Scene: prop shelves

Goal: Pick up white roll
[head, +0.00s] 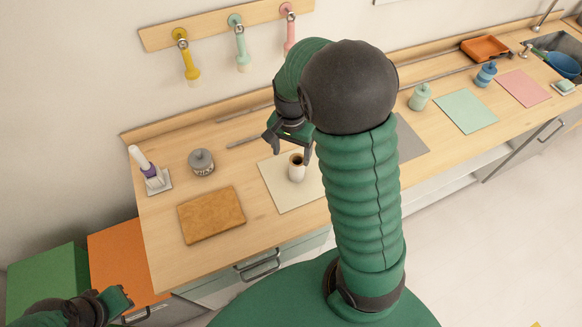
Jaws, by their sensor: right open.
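The white roll (297,173) stands upright on a cream mat (277,192) on the wooden counter. Its top end shows a dark, brown-rimmed opening. I cannot tell whether the fingers touch the roll. My right arm hides the right part of the mat. My left gripper (118,300) is at the lower left, away from the roll, partly shown and dark; its jaws cannot be made out.
A brown board (211,214), a grey jar (201,162) and a white-and-purple brush (148,168) on a small base are to the left. Coloured tools hang from a wall rail (215,26). A green bottle (420,97) and mats lie right. Orange and green boxes (122,258) stand beside the counter.

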